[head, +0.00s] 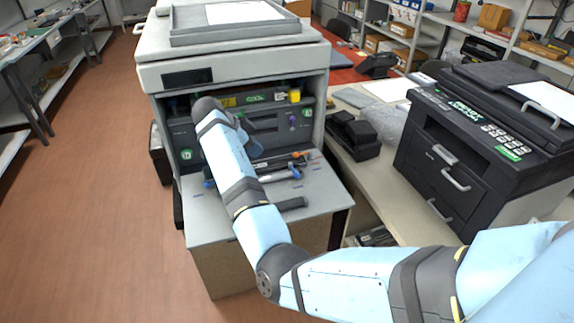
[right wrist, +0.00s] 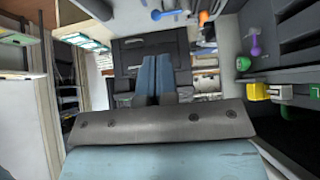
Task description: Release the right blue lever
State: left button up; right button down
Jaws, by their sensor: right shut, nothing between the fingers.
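The grey printer (head: 238,55) has its front open. On the right of its opening stands a small blue-violet lever (head: 293,121), knob up. The lever also shows in the right wrist view (right wrist: 255,47), to the right of the fingers and apart from them. My right arm hides the left part of the opening. My left gripper is not in view.
The lowered front panel (head: 213,212) holds several tools with blue and orange handles (head: 297,156). A yellow part (head: 295,96) and a green knob (head: 307,113) are near the lever. A black printer (head: 465,150) stands on the desk at right.

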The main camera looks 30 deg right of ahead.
aim_at(294, 173)
jog(key=shift+s, duration=0.15)
jog(key=x, duration=0.4)
jog(key=p+x, duration=0.1)
jog(key=x, duration=0.3)
jog(key=p+x, duration=0.1)
jog(key=x, duration=0.3)
jog(key=shift+d+r, duration=0.1)
jog(key=shift+d, duration=0.45)
jog(key=shift+s+d+f, duration=0.2)
jog(key=shift+d+f, duration=0.2)
jog(key=shift+d, duration=0.1)
